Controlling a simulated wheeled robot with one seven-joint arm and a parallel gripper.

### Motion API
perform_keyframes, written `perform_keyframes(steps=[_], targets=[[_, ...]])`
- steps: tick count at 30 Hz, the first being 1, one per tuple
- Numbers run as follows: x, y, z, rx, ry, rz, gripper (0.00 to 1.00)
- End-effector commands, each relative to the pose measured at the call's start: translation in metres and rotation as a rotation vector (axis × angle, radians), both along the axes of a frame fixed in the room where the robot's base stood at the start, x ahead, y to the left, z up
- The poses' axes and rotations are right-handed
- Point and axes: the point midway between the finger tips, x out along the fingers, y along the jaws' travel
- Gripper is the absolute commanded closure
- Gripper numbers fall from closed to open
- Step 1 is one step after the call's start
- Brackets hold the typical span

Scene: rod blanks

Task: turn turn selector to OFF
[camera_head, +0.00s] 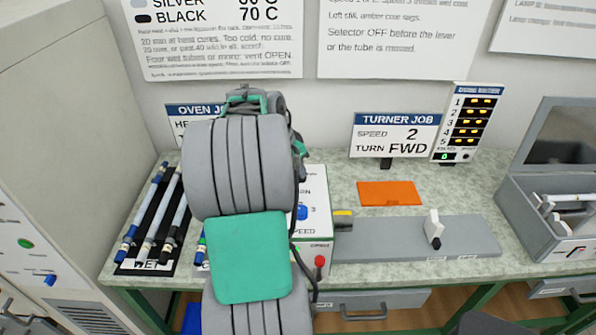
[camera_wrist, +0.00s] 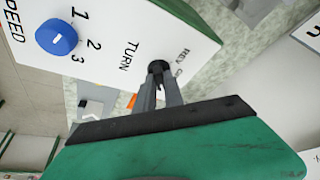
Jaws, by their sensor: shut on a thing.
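The turner's white control box (camera_wrist: 120,35) carries the labels SPEED and TURN in the wrist view. My gripper (camera_wrist: 159,84) is shut on the dark turn selector (camera_wrist: 158,67) beside TURN. The fingers hide most of the selector, so I cannot tell where it points. REV shows near it, with part of another label behind the fingers. The blue speed knob (camera_wrist: 56,37) sits by 1, 2 and 3. In the head view my arm covers the gripper and the selector; the box (camera_head: 318,185) shows partly behind it.
A red button (camera_head: 319,261) is on the box front. A grey rail with a white block (camera_head: 433,226) extends right. Rods (camera_head: 150,215) lie at left, an orange mat (camera_head: 389,193) behind the rail, and an open grey case (camera_head: 532,232) at right. A sign (camera_head: 395,134) reads speed 2, turn FWD.

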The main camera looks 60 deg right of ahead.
Motion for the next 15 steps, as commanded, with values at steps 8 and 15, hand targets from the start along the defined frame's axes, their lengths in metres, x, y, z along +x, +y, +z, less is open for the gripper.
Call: perform_keyframes(steps=[8,15], targets=[[-0.0018,-0.0009,-0.0019,-0.008,-0.004,0.251,1.0],[-0.0037,-0.0009,-0.0008,-0.007,-0.003,0.477,1.0]])
